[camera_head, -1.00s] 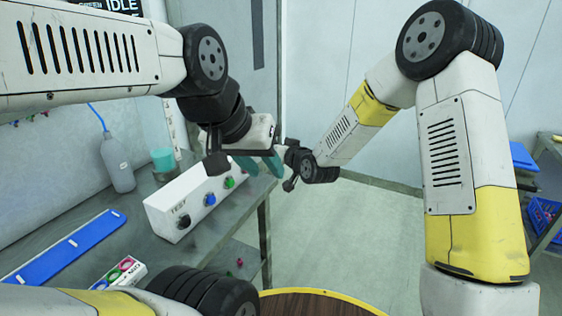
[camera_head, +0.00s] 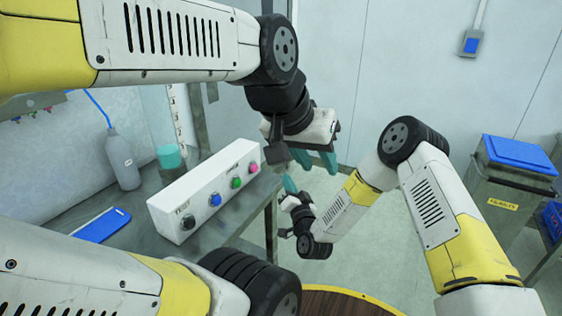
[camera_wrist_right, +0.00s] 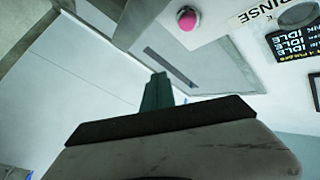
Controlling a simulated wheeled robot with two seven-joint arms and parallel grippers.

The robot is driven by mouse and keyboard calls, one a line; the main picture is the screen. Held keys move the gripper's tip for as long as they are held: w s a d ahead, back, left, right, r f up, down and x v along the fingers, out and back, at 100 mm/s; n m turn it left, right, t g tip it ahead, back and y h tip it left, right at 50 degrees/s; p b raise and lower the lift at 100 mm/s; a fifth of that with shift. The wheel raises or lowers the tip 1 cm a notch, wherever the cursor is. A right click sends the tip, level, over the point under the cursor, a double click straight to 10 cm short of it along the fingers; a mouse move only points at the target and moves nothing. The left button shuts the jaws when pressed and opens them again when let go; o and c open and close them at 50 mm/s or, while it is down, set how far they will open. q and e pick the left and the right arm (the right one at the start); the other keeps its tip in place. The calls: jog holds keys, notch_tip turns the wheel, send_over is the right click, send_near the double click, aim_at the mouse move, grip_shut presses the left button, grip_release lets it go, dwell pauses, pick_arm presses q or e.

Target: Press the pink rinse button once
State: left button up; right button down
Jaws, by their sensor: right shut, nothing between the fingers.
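The pink rinse button (camera_head: 253,167) is the far-right button on a white sloped box (camera_head: 172,208) on the bench. In the right wrist view the pink button (camera_wrist_right: 187,19) shows at the top beside a RINSE label (camera_wrist_right: 256,13). My right gripper (camera_head: 289,184) is beyond the box's right end, apart from the button; its teal fingers (camera_wrist_right: 157,92) are shut and empty. My left gripper (camera_head: 315,158) is above it, to the right of the button, with its two teal fingers apart and nothing visible between them.
Green (camera_head: 236,182), blue (camera_head: 215,199) and black (camera_head: 186,221) buttons share the box. A grey bottle (camera_head: 122,160) and teal cup (camera_head: 169,156) stand behind it. A blue tray (camera_head: 102,225) lies at left. A blue-lidded bin (camera_head: 510,190) stands at right. My two arms are close together.

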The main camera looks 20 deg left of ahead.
aim_at(254, 168)
jog(key=shift+w+a, duration=0.2)
jog(key=shift+a, duration=2)
jog(key=shift+w+a, duration=0.15)
jog(key=shift+a, duration=2.05)
jog(key=shift+a, duration=0.15)
jog(key=shift+a, duration=0.15)
